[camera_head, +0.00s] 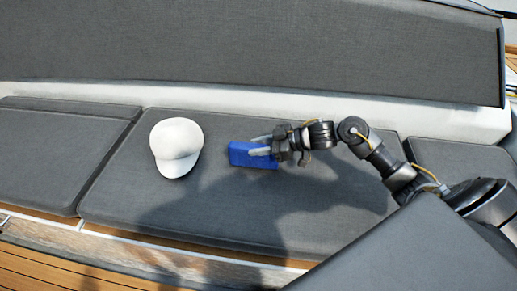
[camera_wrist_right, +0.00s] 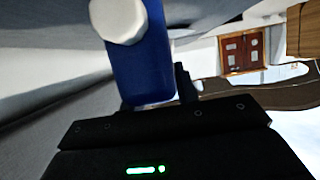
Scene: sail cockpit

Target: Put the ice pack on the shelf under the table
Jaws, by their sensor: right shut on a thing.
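The blue ice pack (camera_head: 240,154) is at the middle of the grey bench seat in the head view. My right gripper (camera_head: 262,146) comes in from the right and is shut on its right end. I cannot tell whether the pack touches the cushion. In the right wrist view the blue pack (camera_wrist_right: 142,60) stands out between the fingers, with a white rounded shape over its upper part. No table or shelf can be clearly made out in the head view. My left gripper is not in view.
A white cap (camera_head: 176,147) lies on the seat cushion (camera_head: 120,195), left of the ice pack and apart from it. A tall grey backrest (camera_head: 250,45) runs behind. A large grey surface (camera_head: 400,255) fills the lower right. Wooden slats (camera_head: 40,265) show at lower left.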

